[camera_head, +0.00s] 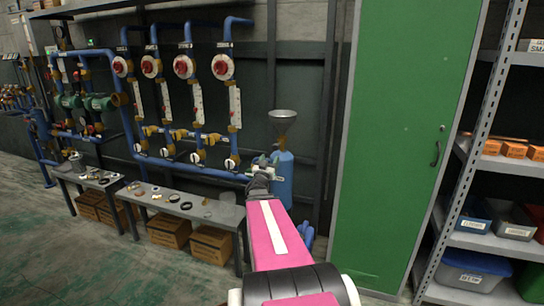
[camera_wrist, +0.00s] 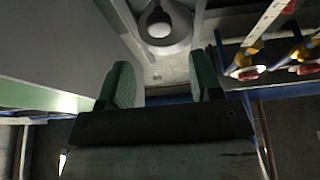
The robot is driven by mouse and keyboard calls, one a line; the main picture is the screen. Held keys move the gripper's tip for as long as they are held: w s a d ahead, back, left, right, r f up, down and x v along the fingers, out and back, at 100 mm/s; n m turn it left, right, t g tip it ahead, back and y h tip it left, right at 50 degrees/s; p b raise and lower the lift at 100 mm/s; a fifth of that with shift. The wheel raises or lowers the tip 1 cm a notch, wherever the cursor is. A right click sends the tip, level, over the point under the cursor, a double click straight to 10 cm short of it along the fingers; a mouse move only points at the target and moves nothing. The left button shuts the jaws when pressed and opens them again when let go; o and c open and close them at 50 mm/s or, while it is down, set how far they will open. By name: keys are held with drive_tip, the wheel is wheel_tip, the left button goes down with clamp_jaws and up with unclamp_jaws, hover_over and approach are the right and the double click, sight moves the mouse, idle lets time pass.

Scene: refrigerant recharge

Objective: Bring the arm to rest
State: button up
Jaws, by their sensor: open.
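My pink arm (camera_head: 267,235) reaches forward from the bottom of the head view toward a blue cylinder (camera_head: 283,180) with a grey funnel (camera_head: 282,117) above it. My gripper (camera_wrist: 161,78) shows in the wrist view as two green fingers spread apart, with nothing held between them. In the head view the gripper end is small and largely hidden by the wrist, close to the cylinder's left side. A round grey funnel-like shape (camera_wrist: 163,24) lies beyond the fingers in the wrist view. Whether the gripper touches anything cannot be told.
Blue pipes with red-faced gauges (camera_head: 184,67) line the wall at left. A low bench (camera_head: 222,212) holds small parts, with cardboard boxes (camera_head: 210,244) below. A green cabinet (camera_head: 398,130) and shelving (camera_head: 470,240) stand at right. The floor (camera_head: 80,260) at lower left is clear.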

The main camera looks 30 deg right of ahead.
drive_tip(key=shift+s+a+f, duration=0.1)
drive_tip(key=shift+s+a, duration=0.05)
idle(0.4)
drive_tip(key=w+a+f+n+g+y, duration=0.1)
drive_tip(key=a+f+n+y, duration=0.2)
drive_tip(key=a+f+y, duration=0.3)
drive_tip(key=w+a+f+n+y, duration=0.1)
drive_tip(key=a+f+n+y, duration=0.2)
drive_tip(key=a, duration=0.6)
drive_tip(key=w+a+f+n+g+y, duration=0.1)
drive_tip(key=a+f+n+y, duration=0.1)
drive_tip(key=a+f+y, duration=0.4)
drive_tip(key=s+a+f+n+g+y, duration=0.1)
drive_tip(key=s+a+f+g, duration=0.2)
drive_tip(key=s+a+g, duration=0.3)
drive_tip(key=s+a+f+g+y, duration=0.1)
drive_tip(key=s+a+f+g, duration=0.3)
drive_tip(key=s, duration=0.8)
drive_tip(key=a+g, duration=0.2)
drive_tip(key=a, duration=0.1)
drive_tip(key=shift+s+a+f+n+g, duration=0.25)
drive_tip(key=shift+s+n+g, duration=0.05)
drive_tip(key=shift+s+n, duration=0.1)
